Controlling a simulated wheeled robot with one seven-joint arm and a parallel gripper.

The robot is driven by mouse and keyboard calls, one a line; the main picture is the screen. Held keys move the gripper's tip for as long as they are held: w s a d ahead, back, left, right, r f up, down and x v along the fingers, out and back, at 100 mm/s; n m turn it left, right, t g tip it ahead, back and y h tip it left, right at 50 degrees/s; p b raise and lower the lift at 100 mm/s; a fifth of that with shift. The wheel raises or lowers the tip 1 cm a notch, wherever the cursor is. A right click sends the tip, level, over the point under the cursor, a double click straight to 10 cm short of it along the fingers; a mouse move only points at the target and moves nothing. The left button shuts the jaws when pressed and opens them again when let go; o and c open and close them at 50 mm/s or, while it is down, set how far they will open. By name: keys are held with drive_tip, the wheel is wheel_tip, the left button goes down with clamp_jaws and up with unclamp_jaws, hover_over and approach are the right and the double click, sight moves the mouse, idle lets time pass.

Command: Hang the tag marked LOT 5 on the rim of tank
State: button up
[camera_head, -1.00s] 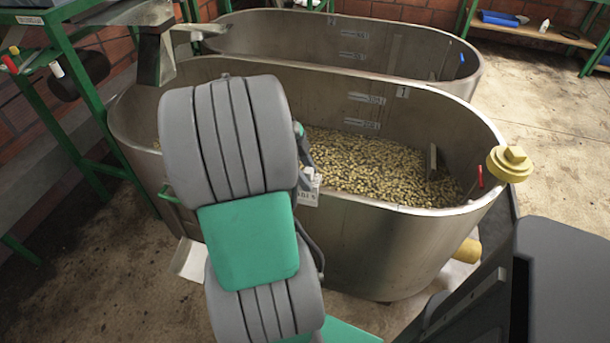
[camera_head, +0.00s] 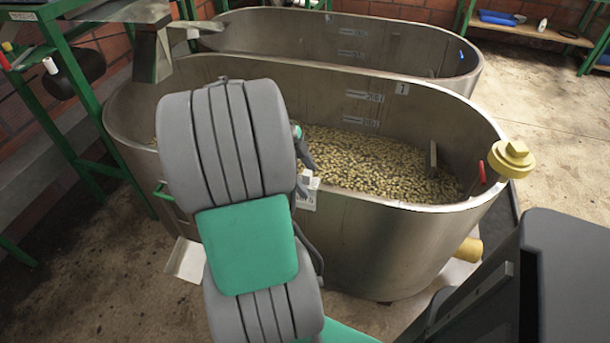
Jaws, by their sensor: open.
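The near tank (camera_head: 400,240) is a steel oval tub with a plate marked 1 on its inner far wall. It holds a layer of pale beans. A white tag (camera_head: 309,198) with small dark print hangs at its near rim, just right of my arm. Its print is too small to read. My gripper (camera_head: 304,160) shows only in part beside my grey and green arm, just above the tag. It is open; my arm hides most of it, and I cannot tell whether it touches the tag.
A second steel tank (camera_head: 300,38) stands behind the first. A yellow plug (camera_head: 511,158) sits at the near tank's right rim, and a metal spout (camera_head: 150,50) is at its upper left. A green metal frame (camera_head: 65,100) stands at the left.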

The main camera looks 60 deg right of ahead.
drive_tip(key=w+a+r+n+t+p, duration=0.3)
drive_tip(key=w+a+r+n+p, duration=0.4)
drive_tip(key=w+a+r+n, duration=0.45)
drive_tip(key=w+a+r+n+t+p, duration=0.1)
drive_tip(key=a+r+n+p, duration=0.1)
drive_tip(key=a+n, duration=0.5)
drive_tip(key=w+a+r+n+t+y+p, duration=0.1)
drive_tip(key=a+r+n+t+p, duration=0.1)
drive_tip(key=a+n, duration=0.6)
drive_tip(key=w+a+r+n+t+y+p, duration=0.1)
drive_tip(key=w+a+n+p, duration=0.1)
drive_tip(key=a+n, duration=0.5)
drive_tip(key=a, duration=0.4)
drive_tip(key=shift+r+n+p, duration=0.35)
drive_tip(key=shift+r, duration=0.05)
